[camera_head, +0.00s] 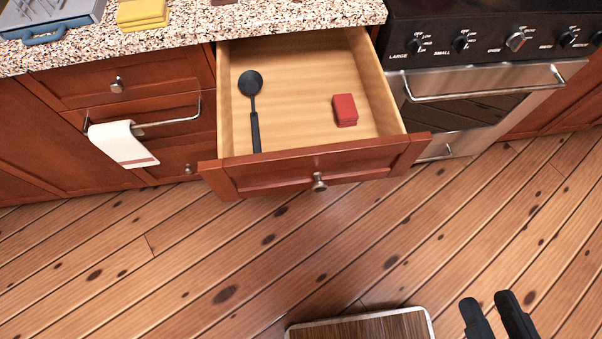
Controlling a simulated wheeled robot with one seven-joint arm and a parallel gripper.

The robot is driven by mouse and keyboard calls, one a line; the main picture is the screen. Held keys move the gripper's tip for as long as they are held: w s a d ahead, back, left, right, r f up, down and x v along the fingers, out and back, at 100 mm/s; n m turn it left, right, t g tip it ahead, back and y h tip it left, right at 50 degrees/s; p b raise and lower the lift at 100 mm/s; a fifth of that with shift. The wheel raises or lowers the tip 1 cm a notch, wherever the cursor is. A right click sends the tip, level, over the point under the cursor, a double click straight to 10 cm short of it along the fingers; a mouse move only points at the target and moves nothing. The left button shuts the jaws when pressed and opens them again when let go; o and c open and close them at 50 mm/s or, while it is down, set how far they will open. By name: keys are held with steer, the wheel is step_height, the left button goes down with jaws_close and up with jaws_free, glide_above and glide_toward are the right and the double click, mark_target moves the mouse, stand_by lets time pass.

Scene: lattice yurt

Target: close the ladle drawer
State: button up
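The ladle drawer (296,174) is pulled out from the cabinet under the counter, with a red-brown wooden front and a round metal knob (319,182). Inside it lie a black ladle (254,118) on the left and a small red block (345,110) on the right. My gripper (490,301) shows at the bottom right with two black fingers, a small gap between them and nothing seen in it. It is in front of and to the right of the drawer, apart from it. The rest of the gripper is cut off by the frame.
A stove (480,85) with a metal oven handle stands right of the drawer. A towel (123,143) hangs on a rail at the left. The speckled counter (200,30) holds yellow cloths (142,14) and a grey-blue box (50,16).

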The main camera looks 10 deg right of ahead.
steer(key=shift+c, duration=0.8)
steer(key=a+f+n+g+y, duration=0.1)
steer(key=a+f+n, duration=0.1)
steer(key=f+n, duration=0.2)
steer(key=w+a+f+n+g+b, duration=0.1)
steer(key=a+f+n, duration=0.1)
steer(key=f, duration=0.4)
steer(key=w+a+f+n+g+y+b, duration=0.1)
steer(key=a+f+n, duration=0.1)
steer(key=f+n, duration=0.3)
steer(key=shift+w+a+f+n+y, duration=0.15)
steer(key=shift+f+n+y, duration=0.05)
steer(key=shift+n+y, duration=0.1)
jaws_close()
steer(key=n+t+h+b, duration=0.2)
steer(key=n+t+b, duration=0.3)
steer(key=n, duration=2)
glide_toward(261, 181)
steer(key=shift+t, duration=0.6)
steer(key=w+p, duration=0.1)
steer(key=w, duration=0.3)
steer(key=w+f+p, duration=0.1)
steer(key=w, duration=0.1)
steer(key=shift+w+a+f+p, duration=0.1)
steer(key=shift+w+a+p, duration=0.05)
steer(key=shift+w+p, duration=0.2)
